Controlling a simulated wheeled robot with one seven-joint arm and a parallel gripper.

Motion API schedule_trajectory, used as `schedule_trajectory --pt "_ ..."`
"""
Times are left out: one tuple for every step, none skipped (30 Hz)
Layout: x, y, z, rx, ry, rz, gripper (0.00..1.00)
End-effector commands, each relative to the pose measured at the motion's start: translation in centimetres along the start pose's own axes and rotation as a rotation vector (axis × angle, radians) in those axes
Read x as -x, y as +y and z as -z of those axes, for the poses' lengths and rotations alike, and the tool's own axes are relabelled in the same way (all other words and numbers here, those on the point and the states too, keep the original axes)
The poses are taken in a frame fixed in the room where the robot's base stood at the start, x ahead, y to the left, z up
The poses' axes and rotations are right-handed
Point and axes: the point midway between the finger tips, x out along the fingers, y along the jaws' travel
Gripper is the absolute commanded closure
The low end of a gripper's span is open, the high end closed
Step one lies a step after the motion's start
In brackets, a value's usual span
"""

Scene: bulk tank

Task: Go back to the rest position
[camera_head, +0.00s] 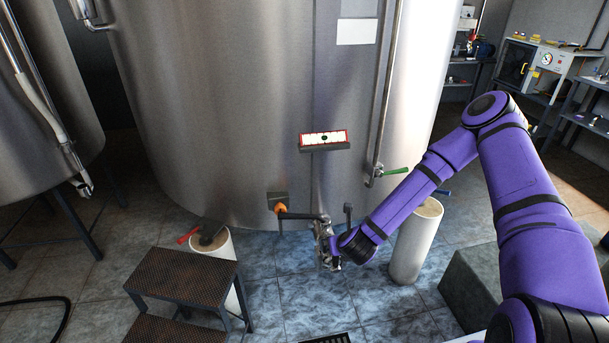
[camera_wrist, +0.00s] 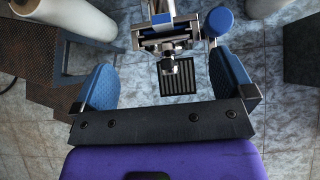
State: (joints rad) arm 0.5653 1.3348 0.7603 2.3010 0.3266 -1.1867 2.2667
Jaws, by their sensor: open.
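My gripper (camera_head: 328,245) is at the end of my purple arm, low in front of the big steel tank (camera_head: 230,110). In the wrist view my gripper (camera_wrist: 163,78) has its two blue fingers wide apart, with nothing held between them. A metal valve fitting (camera_wrist: 168,40) shows just beyond the fingers, with a round blue part (camera_wrist: 219,20) at its right. In the head view my gripper overlaps this outlet area, so contact is hard to tell. An orange part (camera_head: 280,208) sits on the outlet to the left of my gripper.
A step stool (camera_head: 180,278) stands at the left, beside a white cylinder (camera_head: 210,243). Another white cylinder (camera_head: 415,245) stands right of my gripper, near a grey block (camera_head: 475,283). A floor drain grate (camera_wrist: 178,77) lies below. A pipe with a green handle (camera_head: 394,171) runs down the tank.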

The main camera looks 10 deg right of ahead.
Motion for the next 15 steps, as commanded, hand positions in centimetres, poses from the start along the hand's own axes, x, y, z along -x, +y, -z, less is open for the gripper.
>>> schedule_trajectory --pt "0.0 0.0 -0.1 0.004 0.000 -0.001 0.00" --pt "0.1 0.0 -0.1 0.010 -0.001 -0.002 0.00" --pt "0.1 0.0 -0.3 0.025 -0.002 -0.006 0.00" --pt "0.2 0.0 -0.6 0.043 -0.004 -0.009 0.00" --pt "0.3 -0.1 -0.9 0.065 -0.005 -0.015 0.00" --pt "0.6 -0.1 -1.3 0.105 -0.007 -0.023 0.00" --pt "0.8 -0.2 -1.8 0.140 -0.009 -0.031 0.00" --pt "1.0 -0.2 -2.2 0.181 -0.010 -0.038 0.00" --pt "1.4 -0.3 -2.9 0.240 -0.012 -0.051 0.00" --pt "1.7 -0.3 -3.5 0.289 -0.013 -0.060 0.00" --pt "2.0 -0.4 -4.0 0.338 -0.014 -0.069 0.00" --pt "2.4 -0.5 -4.7 0.403 -0.015 -0.081 0.00" --pt "2.8 -0.5 -5.2 0.452 -0.016 -0.089 0.00" --pt "3.1 -0.6 -5.8 0.501 -0.017 -0.097 0.00" --pt "3.7 -0.6 -6.5 0.565 -0.018 -0.108 0.00"
